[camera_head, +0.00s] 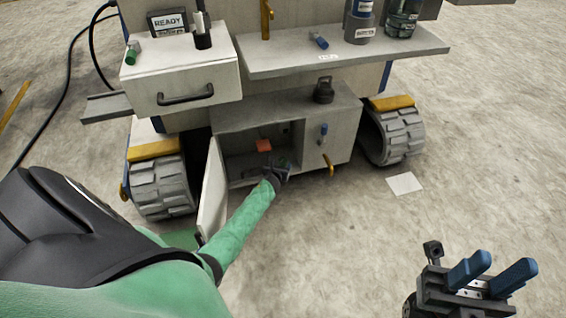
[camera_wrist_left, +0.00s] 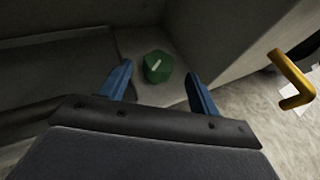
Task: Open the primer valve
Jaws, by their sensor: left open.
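A green knob with a pale mark on top, probably the primer valve (camera_wrist_left: 157,66), sits in the low cabinet compartment in the left wrist view. My left gripper (camera_wrist_left: 160,72) is open, its blue fingers apart on either side of the knob in the picture; I cannot tell whether they touch it. In the head view my left arm reaches through the open cabinet door (camera_head: 213,190), and its wrist mostly hides the knob. My right gripper (camera_head: 502,271) is open and empty above the floor at the lower right.
The cabinet's right wall stands close beside the knob. A yellow handle (camera_head: 328,165) sticks out at the cabinet's right. Wheels (camera_head: 162,187) flank the cabinet. A paper (camera_head: 404,183) lies on the otherwise clear floor to the right.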

